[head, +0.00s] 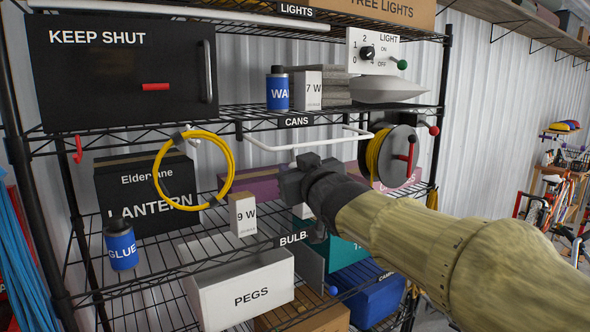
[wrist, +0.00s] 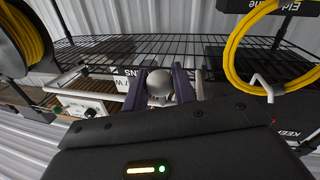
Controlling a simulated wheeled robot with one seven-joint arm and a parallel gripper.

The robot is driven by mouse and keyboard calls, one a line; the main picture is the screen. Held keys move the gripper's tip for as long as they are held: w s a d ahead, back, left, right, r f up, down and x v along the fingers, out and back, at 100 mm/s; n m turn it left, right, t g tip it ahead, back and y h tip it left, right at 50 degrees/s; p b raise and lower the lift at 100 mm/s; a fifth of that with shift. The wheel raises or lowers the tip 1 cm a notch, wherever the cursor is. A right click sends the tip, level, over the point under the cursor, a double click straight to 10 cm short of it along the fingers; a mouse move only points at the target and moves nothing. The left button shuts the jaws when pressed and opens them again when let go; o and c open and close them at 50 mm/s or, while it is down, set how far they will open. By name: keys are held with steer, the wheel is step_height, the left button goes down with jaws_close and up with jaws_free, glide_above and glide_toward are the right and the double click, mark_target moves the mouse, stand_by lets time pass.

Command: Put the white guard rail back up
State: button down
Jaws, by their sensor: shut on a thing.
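The white guard rail (head: 305,145) is a thin bent bar at the front of the CANS shelf (head: 222,113). In the head view it sticks out toward me, close to level, below the shelf edge. My dark gripper (head: 303,163) is at the middle of its front bar. In the wrist view my gripper's two fingers (wrist: 161,88) are closed around a grey rounded part, and the white rail (wrist: 82,92) runs out to the left of them. My gripper body hides part of the rail. A bent white end of it shows at the right.
A yellow cable coil (head: 231,165) hangs left of the rail, and a cable reel (head: 398,155) with a red handle is close on its right. A blue can (head: 277,91) and a 7 W box (head: 308,91) stand on the shelf above. A 9 W box (head: 243,215) stands below.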

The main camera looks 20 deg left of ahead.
steer(key=shift+r+p, duration=0.35)
steer(key=shift+r, duration=0.1)
